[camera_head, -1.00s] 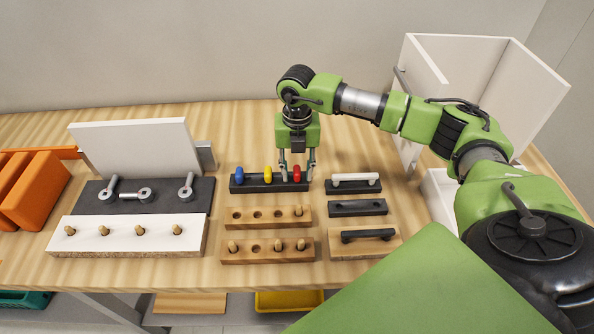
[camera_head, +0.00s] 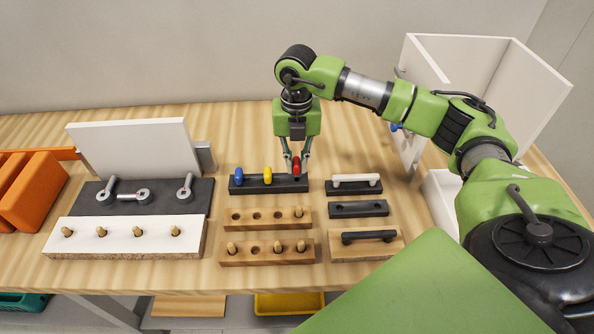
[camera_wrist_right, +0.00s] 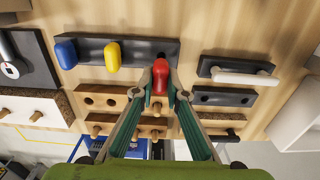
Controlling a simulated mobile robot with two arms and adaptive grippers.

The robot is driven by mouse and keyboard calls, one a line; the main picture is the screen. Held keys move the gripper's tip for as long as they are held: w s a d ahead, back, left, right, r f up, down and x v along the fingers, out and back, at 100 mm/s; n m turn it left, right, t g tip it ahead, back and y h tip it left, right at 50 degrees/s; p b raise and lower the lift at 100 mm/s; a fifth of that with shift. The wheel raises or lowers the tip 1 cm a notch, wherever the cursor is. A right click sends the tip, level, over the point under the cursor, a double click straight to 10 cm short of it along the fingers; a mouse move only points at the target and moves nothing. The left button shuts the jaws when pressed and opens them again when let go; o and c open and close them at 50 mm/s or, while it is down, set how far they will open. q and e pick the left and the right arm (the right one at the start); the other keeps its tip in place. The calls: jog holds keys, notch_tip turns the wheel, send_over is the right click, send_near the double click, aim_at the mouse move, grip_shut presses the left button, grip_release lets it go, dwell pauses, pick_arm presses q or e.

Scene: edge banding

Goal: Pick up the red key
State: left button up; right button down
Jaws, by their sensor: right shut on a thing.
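The red key (camera_head: 296,165) is between the fingertips of my right gripper (camera_head: 297,172), which is shut on it above the right end of the dark key holder (camera_head: 250,186). In the right wrist view the red key (camera_wrist_right: 160,77) sits between the two fingers, and a dark hole shows in the holder (camera_wrist_right: 140,49) just behind it. The blue key (camera_head: 239,175) and the yellow key (camera_head: 267,174) stand in the same holder, to the left. My left gripper is not in view.
Wooden peg blocks (camera_head: 268,252) lie in front of the holder. Handle blocks (camera_head: 357,209) lie to its right. A white board with pegs (camera_head: 125,237) and a dark tool tray are at left. A white open cabinet (camera_head: 480,75) stands at the back right.

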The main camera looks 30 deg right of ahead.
jog(key=s+a+r+b, duration=0.3)
jog(key=s+a+r, duration=0.5)
jog(key=s+r, duration=0.1)
jog(key=shift+s+a+b, duration=0.4)
jog(key=shift+s, duration=0.2)
jog(key=shift+w, duration=0.1)
